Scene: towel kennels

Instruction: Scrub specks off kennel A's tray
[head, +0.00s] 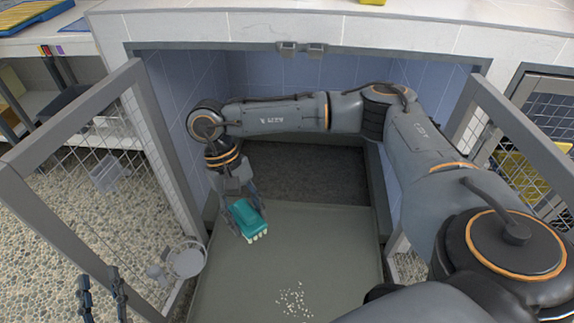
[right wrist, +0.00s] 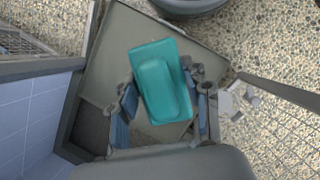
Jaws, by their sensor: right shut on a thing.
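The grey-green tray (head: 330,240) of the open kennel extends out of its front. A cluster of white specks (head: 293,300) lies on the tray near the bottom of the head view. My right gripper (head: 243,212) is shut on a teal scrub brush (head: 247,222) with pale bristles, over the tray's left part, away from the specks. The brush (right wrist: 160,80) also shows between the fingers in the right wrist view, where no specks can be seen. I cannot tell whether the bristles touch the tray. My left gripper (head: 99,275) is open and empty at the lower left.
A dark mat area (head: 305,172) lies at the kennel's back, between blue tiled walls. An open mesh door (head: 150,150) stands at the left, with a white round fitting (head: 187,262) near its lower end. Another door frame (head: 480,115) stands at the right. A pebbled floor surrounds the tray.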

